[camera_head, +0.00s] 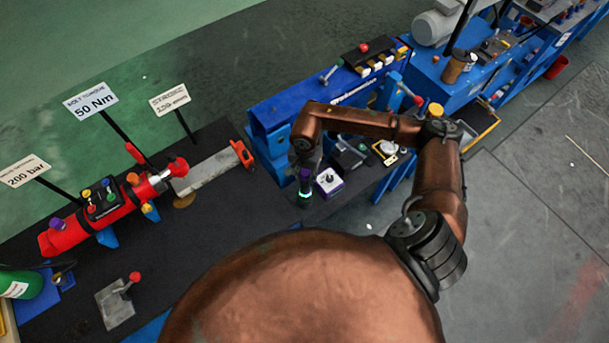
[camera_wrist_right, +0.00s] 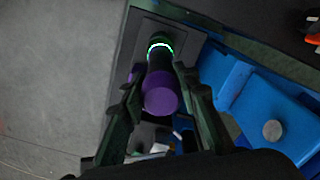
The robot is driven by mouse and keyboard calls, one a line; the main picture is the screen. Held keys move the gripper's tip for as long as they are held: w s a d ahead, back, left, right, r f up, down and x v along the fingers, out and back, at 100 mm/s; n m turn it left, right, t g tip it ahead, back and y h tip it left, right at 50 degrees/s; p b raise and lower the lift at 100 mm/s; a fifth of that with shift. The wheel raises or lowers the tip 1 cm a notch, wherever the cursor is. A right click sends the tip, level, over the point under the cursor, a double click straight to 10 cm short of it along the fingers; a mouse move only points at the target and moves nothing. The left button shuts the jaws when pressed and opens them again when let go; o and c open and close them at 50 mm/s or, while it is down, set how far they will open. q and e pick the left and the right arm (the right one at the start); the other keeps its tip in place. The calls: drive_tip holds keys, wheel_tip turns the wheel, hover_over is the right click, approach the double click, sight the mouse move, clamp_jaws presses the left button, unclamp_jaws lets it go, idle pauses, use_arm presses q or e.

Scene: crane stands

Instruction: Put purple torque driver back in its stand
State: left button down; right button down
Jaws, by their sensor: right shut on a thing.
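The purple torque driver shows in the right wrist view with its round purple end (camera_wrist_right: 160,93) toward the camera and a glowing pale-green ring (camera_wrist_right: 160,48) farther along its dark body. My right gripper (camera_wrist_right: 161,78) is shut on it, one finger on each side. In the head view my right gripper (camera_head: 305,170) points down, with the driver (camera_head: 304,195) below it, roughly upright. A dark square plate (camera_wrist_right: 148,28) lies around the driver's far end; I cannot tell whether they touch, or whether this is its stand. My left gripper is not in view.
A small white-topped purple box (camera_head: 329,182) stands just right of the driver. A blue bench machine (camera_head: 325,98) rises behind my gripper. A red cylinder rig (camera_head: 95,215) with signs lies at left. Dark table surface (camera_head: 225,235) is clear left of the driver.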

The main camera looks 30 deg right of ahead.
sight(305, 173)
drive_tip(key=shift+f+b, duration=0.6)
drive_tip(key=shift+f, duration=0.1)
drive_tip(key=c, duration=1.6)
unclamp_jaws()
drive_tip(key=shift+o, duration=1)
drive_tip(key=shift+f, duration=0.1)
drive_tip(key=shift+r+p, duration=1.1)
drive_tip(key=shift+r, duration=1.5)
